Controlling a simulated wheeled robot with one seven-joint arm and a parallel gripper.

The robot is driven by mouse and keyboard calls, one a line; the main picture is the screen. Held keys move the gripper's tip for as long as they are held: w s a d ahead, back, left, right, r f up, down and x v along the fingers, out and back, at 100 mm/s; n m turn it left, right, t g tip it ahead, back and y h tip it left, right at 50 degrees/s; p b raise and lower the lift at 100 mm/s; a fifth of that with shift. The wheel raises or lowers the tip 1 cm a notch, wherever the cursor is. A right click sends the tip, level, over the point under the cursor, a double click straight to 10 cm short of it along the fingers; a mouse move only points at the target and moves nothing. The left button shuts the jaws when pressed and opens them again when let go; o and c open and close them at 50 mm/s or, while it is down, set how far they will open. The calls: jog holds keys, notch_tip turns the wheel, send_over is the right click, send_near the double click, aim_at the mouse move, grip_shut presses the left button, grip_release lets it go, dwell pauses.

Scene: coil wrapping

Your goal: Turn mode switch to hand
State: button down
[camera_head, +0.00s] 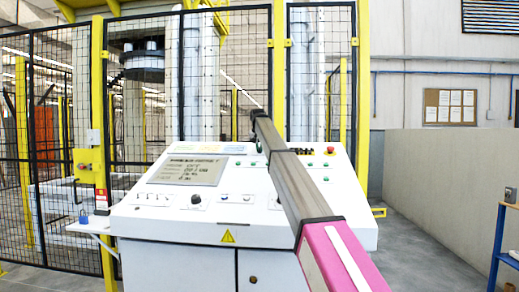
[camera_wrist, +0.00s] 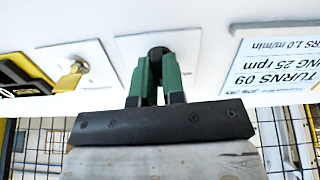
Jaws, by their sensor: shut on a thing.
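In the wrist view, a round black knob (camera_wrist: 158,52) sits on a white square plate on the white panel, and I take it to be the mode switch. My gripper (camera_wrist: 158,65) has its two green fingers on either side of the knob, shut on it. The fingers hide most of the knob, so I cannot tell which way it points. No hand mark is readable on its plate. In the head view, my arm reaches over the sloped white control console (camera_head: 150,222). The arm hides much of the gripper there.
A key switch (camera_wrist: 75,72) with a yellow tag is left of the knob in the wrist view. An upside-down label (camera_wrist: 275,60) is at right. The console has a grey display (camera_head: 188,170), small knobs and a red button (camera_head: 330,149). A mesh fence (camera_head: 60,150) stands behind.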

jog(key=n, duration=0.3)
jog(key=shift+f+n, duration=0.1)
jog(key=shift+n, duration=0.3)
jog(key=shift+a+n, duration=0.1)
jog(key=shift+n, duration=1.9)
jog(key=c, duration=1.2)
grip_release()
jog(key=v, duration=1)
jog(key=shift+s+r, duration=0.2)
jog(key=shift+r, duration=0.15)
